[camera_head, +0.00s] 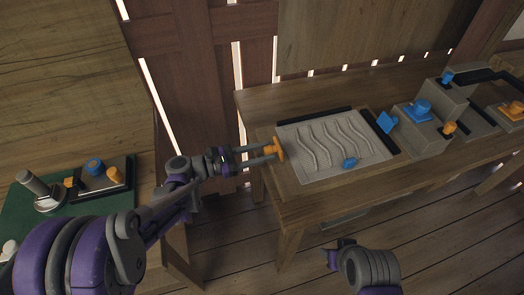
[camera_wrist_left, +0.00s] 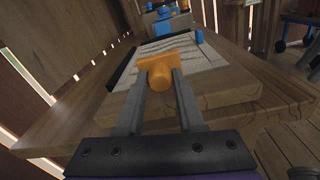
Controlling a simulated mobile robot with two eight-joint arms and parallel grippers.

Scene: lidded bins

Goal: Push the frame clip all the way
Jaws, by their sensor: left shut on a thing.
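The orange frame clip (camera_head: 278,148) is at the left edge of a light grey panel with wavy ridges (camera_head: 325,143), lying on the wooden table. My left gripper (camera_head: 271,152) reaches in from the left and its fingers are shut on the clip. In the left wrist view, the left gripper (camera_wrist_left: 161,85) has a finger on each side of the round orange stem of the clip (camera_wrist_left: 160,68). The clip's wide head lies against the near edge of the panel (camera_wrist_left: 205,62); how far it is seated cannot be told. My right arm shows at the bottom; its fingers cannot be made out.
A small blue piece (camera_head: 350,163) sits on the panel's front part. A blue tab (camera_head: 386,122) and grey blocks with blue and orange knobs (camera_head: 420,125) stand to the right. A green mat (camera_head: 40,215) with other fixtures lies at the left.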

